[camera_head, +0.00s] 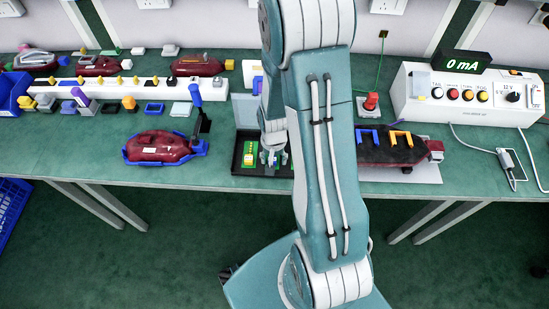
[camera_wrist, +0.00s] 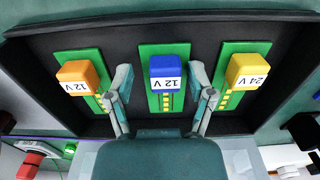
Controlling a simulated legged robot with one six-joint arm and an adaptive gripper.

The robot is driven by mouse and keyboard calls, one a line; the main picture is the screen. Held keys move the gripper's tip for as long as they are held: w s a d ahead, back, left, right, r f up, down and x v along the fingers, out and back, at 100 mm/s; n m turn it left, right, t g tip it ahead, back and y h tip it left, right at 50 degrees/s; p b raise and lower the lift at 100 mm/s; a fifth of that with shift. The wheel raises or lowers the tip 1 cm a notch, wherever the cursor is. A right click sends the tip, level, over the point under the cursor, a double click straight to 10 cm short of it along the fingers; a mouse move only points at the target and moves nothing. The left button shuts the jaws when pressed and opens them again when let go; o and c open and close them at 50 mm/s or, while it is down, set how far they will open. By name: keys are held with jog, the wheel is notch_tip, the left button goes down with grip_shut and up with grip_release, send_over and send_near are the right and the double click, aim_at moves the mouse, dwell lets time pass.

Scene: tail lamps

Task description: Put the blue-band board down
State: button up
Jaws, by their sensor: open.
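The blue-band board (camera_wrist: 164,98) is a green board with a blue block marked 12 V. It lies in the middle of the black tray (camera_wrist: 209,29) in the wrist view. My gripper (camera_wrist: 160,78) is open, with one finger on each side of this board and visible gaps between. An orange-block board marked 12 V (camera_wrist: 76,72) lies to its left and a yellow-block board marked 24 V (camera_wrist: 246,72) to its right. In the head view my gripper (camera_head: 273,152) is over the tray (camera_head: 252,135), and my arm hides its right part.
A red lamp in a blue holder (camera_head: 160,147) stands left of the tray. A dark lamp unit (camera_head: 392,147) lies to the right. A white supply box (camera_head: 462,95) with a 0 mA display (camera_head: 461,64) stands at the back right. A white rack (camera_head: 150,87) runs behind.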

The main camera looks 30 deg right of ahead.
jog(key=shift+a+r, duration=0.25)
jog(key=shift+r, duration=0.25)
jog(key=s+a+r+n+t, duration=0.1)
jog(key=s+a+r+n, duration=0.15)
jog(key=r, duration=0.95)
jog(key=s+a+r+n+t, duration=0.1)
jog(key=a+r+t, duration=0.15)
jog(key=r, duration=0.85)
jog(key=s+a+r+n+t, duration=0.2)
jog(key=s+a+r+n, duration=0.1)
jog(key=s+r, duration=0.5)
jog(key=shift+a+r, duration=0.3)
jog(key=shift+a, duration=0.6)
